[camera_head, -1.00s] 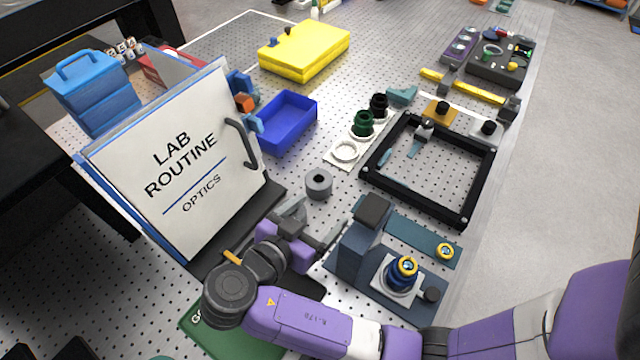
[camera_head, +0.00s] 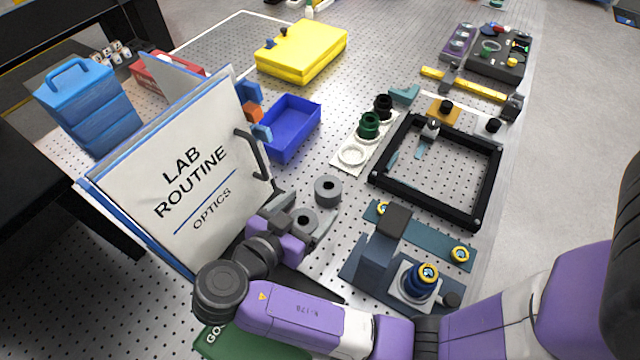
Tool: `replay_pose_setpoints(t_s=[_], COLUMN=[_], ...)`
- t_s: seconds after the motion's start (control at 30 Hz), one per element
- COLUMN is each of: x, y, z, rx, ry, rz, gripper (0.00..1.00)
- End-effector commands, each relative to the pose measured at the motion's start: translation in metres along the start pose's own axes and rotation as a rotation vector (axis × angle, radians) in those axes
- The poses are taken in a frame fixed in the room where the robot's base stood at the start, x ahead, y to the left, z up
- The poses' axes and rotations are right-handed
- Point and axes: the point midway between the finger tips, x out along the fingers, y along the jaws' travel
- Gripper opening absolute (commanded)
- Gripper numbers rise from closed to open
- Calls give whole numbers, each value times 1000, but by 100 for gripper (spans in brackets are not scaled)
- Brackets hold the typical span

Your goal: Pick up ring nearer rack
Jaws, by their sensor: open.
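Two thick grey rings stand on the perforated table in the head view. The farther ring (camera_head: 328,189) is nearer the white rack (camera_head: 341,166), which holds green and black parts and has an empty-looking white round seat at its near end. The nearer ring (camera_head: 304,222) shows between the fingers of my gripper (camera_head: 304,216). My gripper is open and points away from me, low over the table. I cannot tell whether its fingers touch the nearer ring. The farther ring stands just beyond the fingertips, apart from them.
The "LAB ROUTINE" board (camera_head: 190,170) stands close on the left. A blue bin (camera_head: 290,150) lies beyond the rings. A black square frame (camera_head: 425,208) and a dark blue fixture (camera_head: 375,258) with gold-and-blue parts stand to the right.

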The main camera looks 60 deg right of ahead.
Motion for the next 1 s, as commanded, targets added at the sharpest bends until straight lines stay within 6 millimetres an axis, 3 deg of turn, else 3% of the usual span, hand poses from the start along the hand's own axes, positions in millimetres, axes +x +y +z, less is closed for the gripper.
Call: replay_pose_setpoints(t_s=[0.37, 0.7, 1.0], x=[31, 74, 78], y=[0, -3, -3], z=[1, 0, -1], rx=[1, -1, -1], ry=[-1, -1, -1], rz=[2, 2, 0], gripper=[83, 83, 83])
